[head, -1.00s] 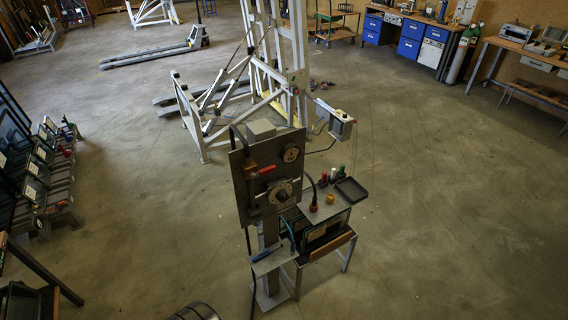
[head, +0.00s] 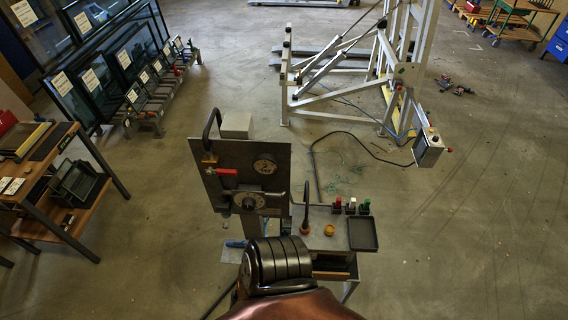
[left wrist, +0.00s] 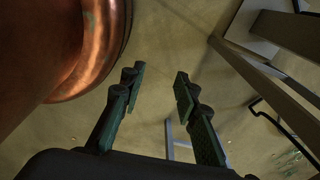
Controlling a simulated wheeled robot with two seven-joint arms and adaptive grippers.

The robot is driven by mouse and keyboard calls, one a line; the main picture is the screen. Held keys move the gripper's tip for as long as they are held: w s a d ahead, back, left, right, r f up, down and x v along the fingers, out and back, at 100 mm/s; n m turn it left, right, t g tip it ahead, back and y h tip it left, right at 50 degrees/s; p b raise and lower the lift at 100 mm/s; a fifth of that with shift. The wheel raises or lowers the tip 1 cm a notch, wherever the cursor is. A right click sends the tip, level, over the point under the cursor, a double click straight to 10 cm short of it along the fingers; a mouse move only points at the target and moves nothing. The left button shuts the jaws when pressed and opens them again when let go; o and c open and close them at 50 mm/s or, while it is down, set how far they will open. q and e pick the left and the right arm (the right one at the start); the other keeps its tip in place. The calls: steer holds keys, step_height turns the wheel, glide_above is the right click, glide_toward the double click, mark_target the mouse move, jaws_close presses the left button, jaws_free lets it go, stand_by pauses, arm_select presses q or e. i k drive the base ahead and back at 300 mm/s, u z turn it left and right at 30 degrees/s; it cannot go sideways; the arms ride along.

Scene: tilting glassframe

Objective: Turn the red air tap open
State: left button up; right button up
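The red air tap (head: 222,172) is a small red lever, lying about level on the upper left of the grey upright panel (head: 268,178). A dial gauge (head: 265,165) and a round dial (head: 248,202) are on the same panel. A black hose loops above the tap. My left gripper (left wrist: 158,82) shows in the left wrist view, its two fingers apart with nothing between them. The tap does not show in that view. Neither gripper shows in the head view, so their distance from the tap cannot be told.
Copper and black parts of my own arm cover the area below the panel. A small table (head: 325,240) beside the panel carries a black tray (head: 362,233). A workbench (head: 60,165) stands at left, a white frame (head: 345,85) behind. Grey metal bars (left wrist: 275,75) show in the left wrist view.

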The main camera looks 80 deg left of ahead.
mark_target(224, 172)
steer(key=i, duration=1.7)
steer(key=u, duration=4.3)
steer(key=i, duration=0.5)
steer(key=u, duration=0.1)
